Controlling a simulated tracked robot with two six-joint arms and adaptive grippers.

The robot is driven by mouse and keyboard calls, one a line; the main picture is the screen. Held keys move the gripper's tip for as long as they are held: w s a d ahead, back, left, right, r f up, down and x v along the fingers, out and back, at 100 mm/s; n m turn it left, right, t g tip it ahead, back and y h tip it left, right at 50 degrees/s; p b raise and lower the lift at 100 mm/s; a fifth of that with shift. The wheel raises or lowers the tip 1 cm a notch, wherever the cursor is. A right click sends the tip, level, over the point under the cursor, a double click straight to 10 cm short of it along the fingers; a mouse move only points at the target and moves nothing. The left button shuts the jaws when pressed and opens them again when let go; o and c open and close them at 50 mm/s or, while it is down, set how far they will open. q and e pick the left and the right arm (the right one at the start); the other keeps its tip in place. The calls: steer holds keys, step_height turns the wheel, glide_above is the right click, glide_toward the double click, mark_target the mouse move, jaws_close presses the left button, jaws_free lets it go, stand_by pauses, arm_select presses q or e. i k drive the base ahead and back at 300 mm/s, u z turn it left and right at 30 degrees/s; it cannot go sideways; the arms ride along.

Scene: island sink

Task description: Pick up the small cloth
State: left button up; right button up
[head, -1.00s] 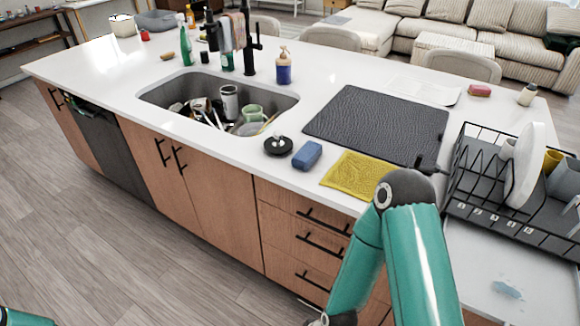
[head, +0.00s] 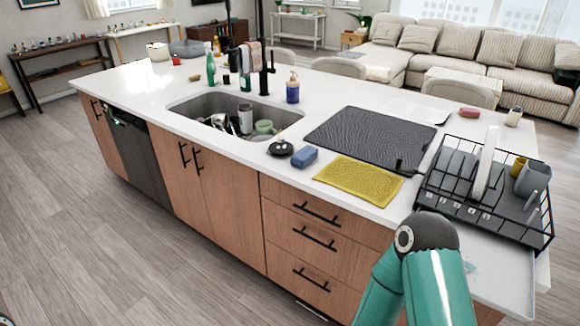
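A yellow textured cloth (head: 358,180) lies flat on the white counter near its front edge, between the blue sponge and the dish rack. Another cloth, pinkish and grey (head: 249,54), hangs at the black faucet (head: 264,60) behind the sink. My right arm rises in front of the counter at the lower right, with its teal links and grey joint below and to the right of the yellow cloth. Its gripper is out of the frame. Only a sliver of dark shape shows at the bottom left corner, and my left gripper is not visible.
A blue sponge (head: 304,157) and a black round lid-like item (head: 281,148) lie left of the yellow cloth. A dark drying mat (head: 370,138) lies behind it. A black dish rack (head: 478,213) stands right. The sink (head: 186,108) holds dishes. Floor is clear at left.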

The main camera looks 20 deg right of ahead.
mark_target(306, 155)
steer(key=z, duration=0.2)
steer(key=i, duration=0.9)
steer(key=u, duration=0.1)
